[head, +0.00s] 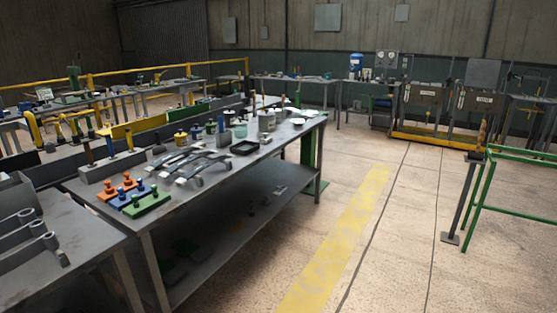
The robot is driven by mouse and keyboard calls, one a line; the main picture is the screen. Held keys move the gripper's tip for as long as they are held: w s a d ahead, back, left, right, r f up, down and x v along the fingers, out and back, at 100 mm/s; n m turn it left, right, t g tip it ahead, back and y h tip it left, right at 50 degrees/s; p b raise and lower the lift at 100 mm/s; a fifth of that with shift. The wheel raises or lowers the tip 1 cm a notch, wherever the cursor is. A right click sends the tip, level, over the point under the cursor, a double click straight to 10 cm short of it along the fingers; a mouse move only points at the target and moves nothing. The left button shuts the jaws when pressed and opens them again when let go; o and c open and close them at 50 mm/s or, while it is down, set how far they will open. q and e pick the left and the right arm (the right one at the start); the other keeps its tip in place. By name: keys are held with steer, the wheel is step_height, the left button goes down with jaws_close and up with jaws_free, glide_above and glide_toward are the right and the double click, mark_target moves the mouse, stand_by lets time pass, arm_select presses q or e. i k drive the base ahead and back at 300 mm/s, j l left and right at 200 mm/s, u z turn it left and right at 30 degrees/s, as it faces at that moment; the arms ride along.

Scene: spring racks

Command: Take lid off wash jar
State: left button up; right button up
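Several small containers stand toward the far part of the grey metal workbench (215,188). They include a yellow pot (180,138), a pale green cup (240,130) and a larger grey-green jar (266,121). They are too small to tell which is the wash jar, or whether a lid sits on it. Neither of my grippers shows in the head view.
Orange, blue and green fixture blocks (138,198) and curved metal springs (195,163) lie on the bench, with a black tray (244,148) beyond. Another bench with rolled-end springs (32,240) is at lower left.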

mark_target(238, 123)
steer(key=i+l+z, duration=0.3)
steer(key=i, duration=0.3)
steer(key=i+l+z, duration=0.35)
steer(key=i, duration=0.25)
steer(key=i+z, duration=0.3)
steer(key=i, duration=0.35)
steer(key=i+l+u, duration=0.1)
steer(key=i+u, duration=0.35)
steer(key=i+l+u, duration=0.95)
steer(key=i, duration=0.15)
